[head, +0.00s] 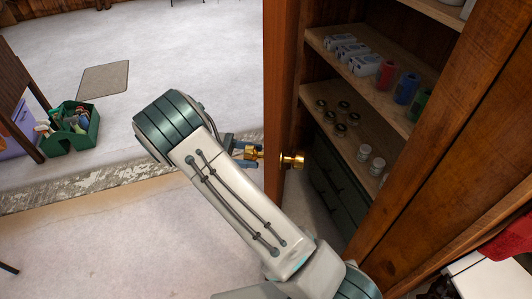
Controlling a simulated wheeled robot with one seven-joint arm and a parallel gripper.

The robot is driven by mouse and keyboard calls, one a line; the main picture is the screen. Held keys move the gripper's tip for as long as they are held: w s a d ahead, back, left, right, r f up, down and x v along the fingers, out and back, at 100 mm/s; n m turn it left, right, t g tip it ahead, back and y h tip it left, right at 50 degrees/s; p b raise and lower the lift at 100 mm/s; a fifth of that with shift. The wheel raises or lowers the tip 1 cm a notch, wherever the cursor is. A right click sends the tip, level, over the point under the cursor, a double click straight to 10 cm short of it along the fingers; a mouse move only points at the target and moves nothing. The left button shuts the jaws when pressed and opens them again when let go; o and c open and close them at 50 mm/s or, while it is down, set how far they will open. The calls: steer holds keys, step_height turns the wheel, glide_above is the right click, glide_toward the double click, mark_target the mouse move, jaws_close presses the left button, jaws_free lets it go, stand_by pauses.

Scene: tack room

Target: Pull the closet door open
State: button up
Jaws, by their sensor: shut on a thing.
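The closet door (277,75) is brown wood and stands open, seen nearly edge-on. A brass knob (293,160) shows on the right side of its edge, and more brass shows on the left side. My gripper (252,153) is at the brass knob on the left side of the door and is shut on it. My arm hides part of the gripper and the lower part of the door. Inside the closet (350,110) are wooden shelves, seen through the opening to the right of the door.
Shelves hold white boxes (346,50), coloured cups (406,88), small jars (339,117) and white bottles (378,166). A dark drawer unit (335,190) stands below. A green caddy (70,130) with bottles and a grey mat (104,78) lie left. The pale floor (110,240) in front is clear.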

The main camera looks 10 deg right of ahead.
steer(key=shift+w+a+m+g, duration=0.2)
steer(key=shift+w+a, duration=0.15)
steer(key=shift+a, duration=0.3)
steer(key=shift+w+a+m+g, duration=0.1)
steer(key=shift+w+a+g, duration=0.15)
steer(key=shift+a, duration=0.35)
steer(key=o, duration=1.4)
steer(key=shift+c, duration=0.2)
